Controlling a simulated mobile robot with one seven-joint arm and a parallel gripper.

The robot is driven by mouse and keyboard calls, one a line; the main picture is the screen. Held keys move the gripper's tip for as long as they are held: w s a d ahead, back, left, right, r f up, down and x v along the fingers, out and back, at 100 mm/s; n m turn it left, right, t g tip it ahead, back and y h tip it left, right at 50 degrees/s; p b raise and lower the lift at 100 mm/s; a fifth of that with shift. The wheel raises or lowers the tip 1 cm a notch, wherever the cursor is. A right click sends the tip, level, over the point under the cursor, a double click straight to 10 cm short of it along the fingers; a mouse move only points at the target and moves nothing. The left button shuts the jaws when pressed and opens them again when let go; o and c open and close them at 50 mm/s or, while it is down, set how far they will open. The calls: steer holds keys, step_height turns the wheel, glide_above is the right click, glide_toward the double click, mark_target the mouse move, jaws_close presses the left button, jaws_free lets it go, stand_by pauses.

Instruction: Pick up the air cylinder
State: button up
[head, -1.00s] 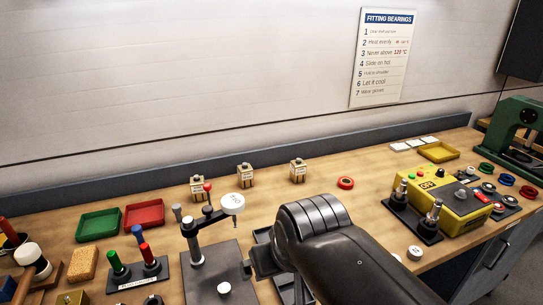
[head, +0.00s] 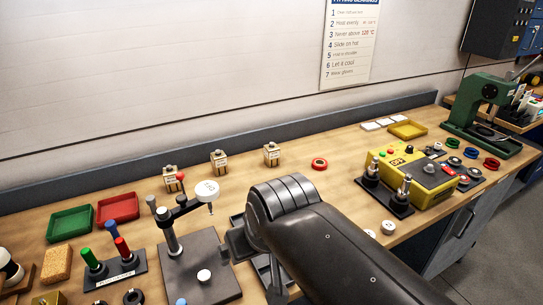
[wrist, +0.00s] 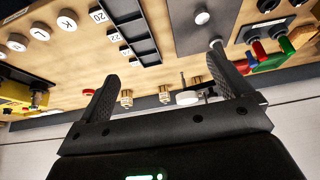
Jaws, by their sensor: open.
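I cannot make out with certainty which thing is the air cylinder. Two upright metal cylinders in a black stand (head: 389,196) are beside the yellow box, but I cannot tell whether either is it. My gripper (wrist: 163,68) is open in the wrist view, its two black fingers wide apart with nothing between them. It is above the workbench (head: 330,205).
Red (head: 117,207) and green (head: 70,223) trays lie further left. A yellow control box (head: 420,177) and a green machine (head: 485,105) stand right. Bench around the red ring (head: 319,164) is clear.

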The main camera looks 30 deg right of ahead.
steer(key=c, duration=0.5)
